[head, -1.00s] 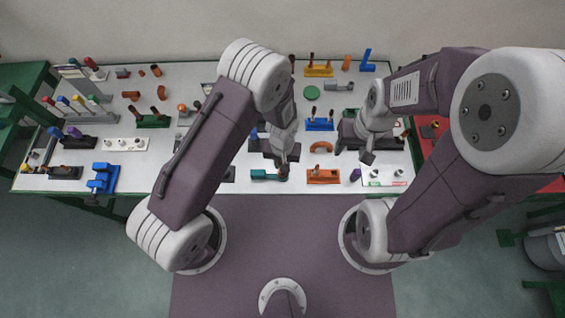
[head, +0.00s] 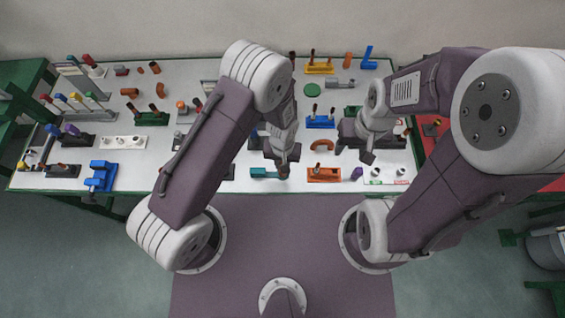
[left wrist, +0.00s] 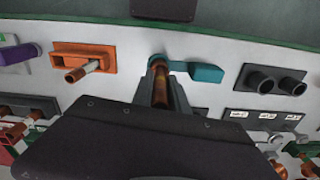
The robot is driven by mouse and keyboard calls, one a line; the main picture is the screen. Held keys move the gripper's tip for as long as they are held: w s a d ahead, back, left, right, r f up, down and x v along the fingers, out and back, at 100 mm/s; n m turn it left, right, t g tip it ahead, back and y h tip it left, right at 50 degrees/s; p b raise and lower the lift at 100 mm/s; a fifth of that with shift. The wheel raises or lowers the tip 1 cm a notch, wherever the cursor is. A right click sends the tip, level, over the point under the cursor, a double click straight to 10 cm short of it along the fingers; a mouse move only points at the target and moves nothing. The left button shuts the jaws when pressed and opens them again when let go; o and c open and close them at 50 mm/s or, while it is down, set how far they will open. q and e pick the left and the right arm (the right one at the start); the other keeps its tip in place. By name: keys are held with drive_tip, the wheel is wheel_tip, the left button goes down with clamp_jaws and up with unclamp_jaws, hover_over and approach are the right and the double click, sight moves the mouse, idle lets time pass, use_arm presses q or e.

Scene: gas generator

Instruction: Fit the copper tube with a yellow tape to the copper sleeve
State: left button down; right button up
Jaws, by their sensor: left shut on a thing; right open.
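My left gripper (head: 282,172) is low over the front edge of the table, at the right end of a teal holder (head: 262,173). In the left wrist view the left gripper (left wrist: 163,90) is shut on a copper tube (left wrist: 160,86), which stands between the fingers. The tube's far end is at the round end of the teal holder (left wrist: 205,73); I cannot tell whether it is inside or just above it. A lighter band near that end may be the yellow tape. I cannot make out the copper sleeve for certain. My right gripper (head: 367,156) is open and empty above the table's right part.
An orange holder (head: 323,174) with a copper piece stands right of the teal one; it shows at left in the left wrist view (left wrist: 60,56). A dark twin-socket block (left wrist: 262,78) stands on the other side. A blue stand (head: 320,122) is behind.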

use_arm(q)
drive_tip(key=shift+f+b, duration=0.4)
drive_tip(key=shift+f, duration=0.2)
drive_tip(key=c, duration=1.2)
unclamp_jaws()
drive_tip(key=shift+r, duration=0.1)
wheel_tip(320, 180, up, 9)
drive_tip(key=shift+f+b, duration=0.1)
drive_tip(key=shift+b, duration=0.6)
